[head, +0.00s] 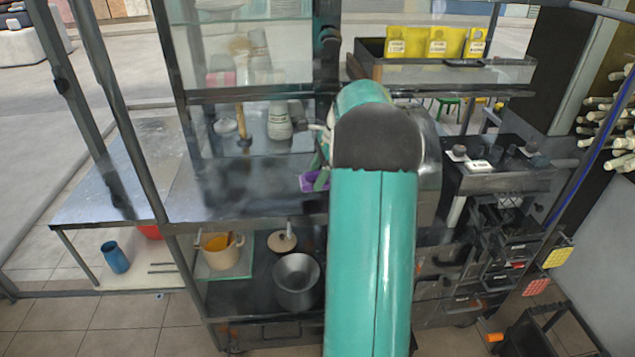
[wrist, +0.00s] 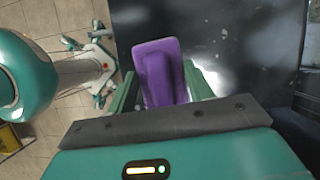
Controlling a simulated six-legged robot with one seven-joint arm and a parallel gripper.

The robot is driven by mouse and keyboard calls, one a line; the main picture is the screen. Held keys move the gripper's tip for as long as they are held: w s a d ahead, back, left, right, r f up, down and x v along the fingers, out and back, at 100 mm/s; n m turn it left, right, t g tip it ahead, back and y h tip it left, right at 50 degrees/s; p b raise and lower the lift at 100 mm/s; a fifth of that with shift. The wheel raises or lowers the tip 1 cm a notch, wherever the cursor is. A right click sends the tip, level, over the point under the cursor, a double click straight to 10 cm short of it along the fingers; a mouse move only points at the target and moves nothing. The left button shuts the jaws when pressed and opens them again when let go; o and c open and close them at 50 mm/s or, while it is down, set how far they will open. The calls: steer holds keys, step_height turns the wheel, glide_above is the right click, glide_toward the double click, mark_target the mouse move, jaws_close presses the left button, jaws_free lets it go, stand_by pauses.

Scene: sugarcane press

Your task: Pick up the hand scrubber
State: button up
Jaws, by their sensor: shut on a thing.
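The hand scrubber (wrist: 160,72) is a purple block, seen in the wrist view between the two green fingers of my gripper (wrist: 158,92). My gripper is shut on it. In the head view the scrubber (head: 311,181) shows as a small purple piece at my gripper (head: 321,178), beside my teal arm. It is over the right part of the dark metal counter of the cart. My arm hides part of the gripper and the counter there. I cannot tell whether the scrubber touches the counter.
A shelf behind the counter holds a white patterned bottle (head: 280,121) and a wooden-handled tool (head: 242,122). Yellow packs (head: 437,43) stand in a tray at upper right. The counter's left part looks clear.

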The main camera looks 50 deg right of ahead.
steer(key=s+a+r, duration=0.9)
steer(key=a, duration=0.1)
steer(key=shift+s+r, duration=0.25)
steer(key=shift+s, duration=0.1)
